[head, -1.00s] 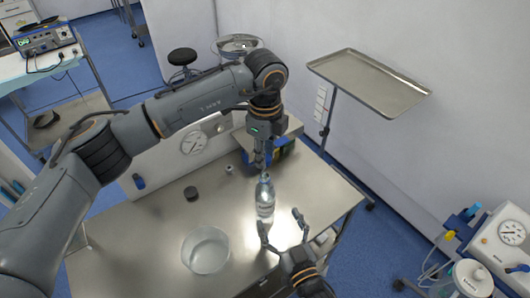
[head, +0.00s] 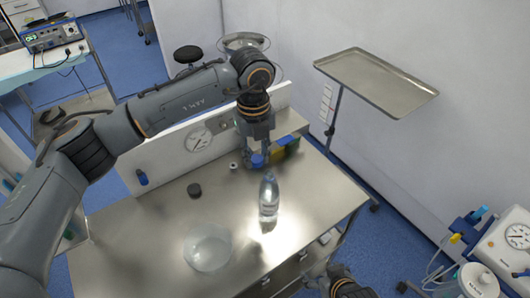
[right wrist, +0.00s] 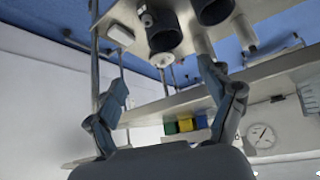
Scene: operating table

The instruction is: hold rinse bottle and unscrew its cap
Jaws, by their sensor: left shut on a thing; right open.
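The clear rinse bottle (head: 268,200) stands upright on the steel table, right of its middle, with nothing holding it. My left gripper (head: 258,154) is behind and slightly left of the bottle top, apart from it. It is shut on a small blue piece that looks like the cap (head: 257,161). My right gripper (head: 328,270) is low at the bottom edge of the head view, beyond the table's front edge and away from the bottle. In the right wrist view its two fingers (right wrist: 163,88) are spread with nothing between them.
A clear bowl (head: 207,247) stands front left on the table (head: 140,235). A dark round piece (head: 194,190) and a small light one (head: 233,166) lie behind it. Coloured boxes (head: 287,146) stand at the back. A steel tray stand (head: 376,82) is right of the table.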

